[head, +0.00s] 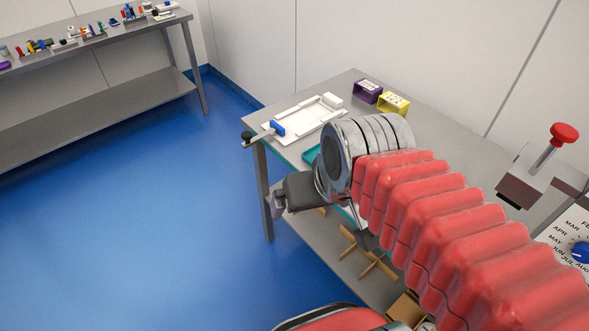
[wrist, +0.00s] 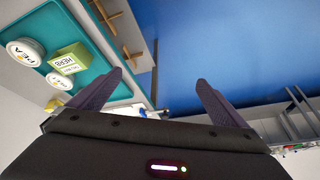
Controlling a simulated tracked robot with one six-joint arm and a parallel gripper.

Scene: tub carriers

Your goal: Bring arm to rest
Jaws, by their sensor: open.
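My arm, in a red ribbed sleeve, reaches out over the steel table (head: 355,85) in the head view. My gripper (head: 279,202) is at the table's front left side, beyond the edge and over the blue floor. In the wrist view my gripper (wrist: 160,97) has its two dark fingers wide apart, with nothing between them. A teal tray (wrist: 97,78) holds a round tub marked PEA (wrist: 27,52), a yellow-green HERB tub (wrist: 68,60) and a smaller pale tub (wrist: 57,80). My arm hides most of the tray in the head view.
A white fixture with a blue clamp (head: 277,127) stands on the table, near a purple box (head: 367,91) and a yellow box (head: 393,103). A red-knobbed lever (head: 564,133) and month dial (head: 580,252) are at right. Wooden pieces (head: 367,254) lie below. Blue floor (head: 150,230) is clear.

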